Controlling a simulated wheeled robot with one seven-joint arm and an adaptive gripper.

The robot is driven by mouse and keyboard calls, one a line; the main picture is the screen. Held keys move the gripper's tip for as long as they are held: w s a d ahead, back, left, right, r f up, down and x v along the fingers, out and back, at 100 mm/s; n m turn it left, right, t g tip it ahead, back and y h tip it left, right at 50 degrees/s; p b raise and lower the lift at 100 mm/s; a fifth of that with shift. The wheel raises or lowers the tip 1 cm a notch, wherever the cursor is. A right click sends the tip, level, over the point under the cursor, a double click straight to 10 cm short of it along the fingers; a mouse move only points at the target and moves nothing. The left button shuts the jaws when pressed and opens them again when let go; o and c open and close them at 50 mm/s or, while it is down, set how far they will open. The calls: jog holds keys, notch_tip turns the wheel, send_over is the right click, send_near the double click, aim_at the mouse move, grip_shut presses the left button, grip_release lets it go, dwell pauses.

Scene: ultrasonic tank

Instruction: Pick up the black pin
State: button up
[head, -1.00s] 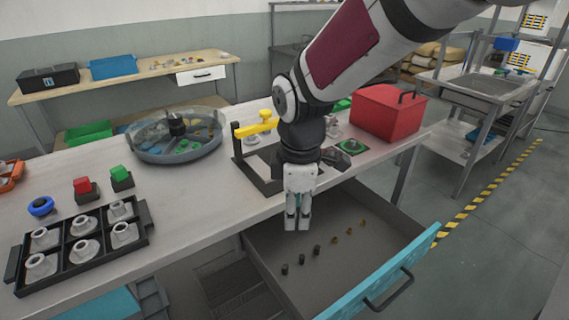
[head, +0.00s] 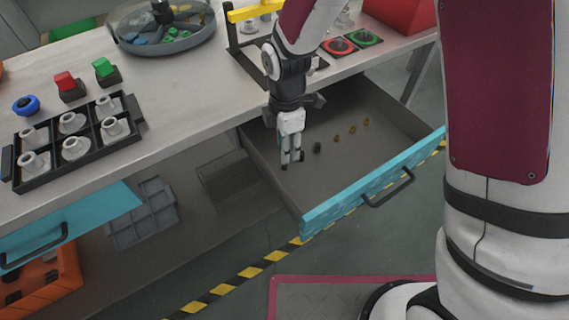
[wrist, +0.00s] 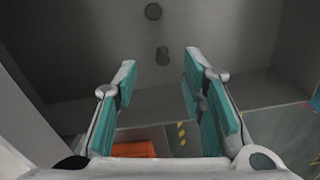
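A short black pin (head: 317,148) stands on the floor of the open drawer (head: 350,180), just right of my gripper (head: 291,160) in the head view. Any other black pin there is hidden behind or lost against my fingers. The wrist view shows two dark round pins, one nearer (wrist: 162,53) and one farther (wrist: 153,11), both beyond my fingertips. My gripper (wrist: 160,75) is open, its teal-padded fingers apart with nothing between them. It points down over the drawer's left part.
Brass-coloured pins (head: 351,130) stand in a row farther right in the drawer. The drawer's teal front (head: 375,182) and its walls surround the pins. The worktop (head: 190,95) above carries a black rack (head: 45,165) of pale flanged parts and a round divided tray (head: 165,45).

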jog(key=shift+s+a+f, duration=0.1)
jog(key=shift+s+f, duration=0.05)
jog(key=shift+f, duration=1.2)
jog(key=shift+s+a+f, duration=0.1)
jog(key=shift+s+f, duration=0.05)
jog(key=shift+f, duration=1.2)
jog(key=shift+c, duration=0.4)
grip_shut()
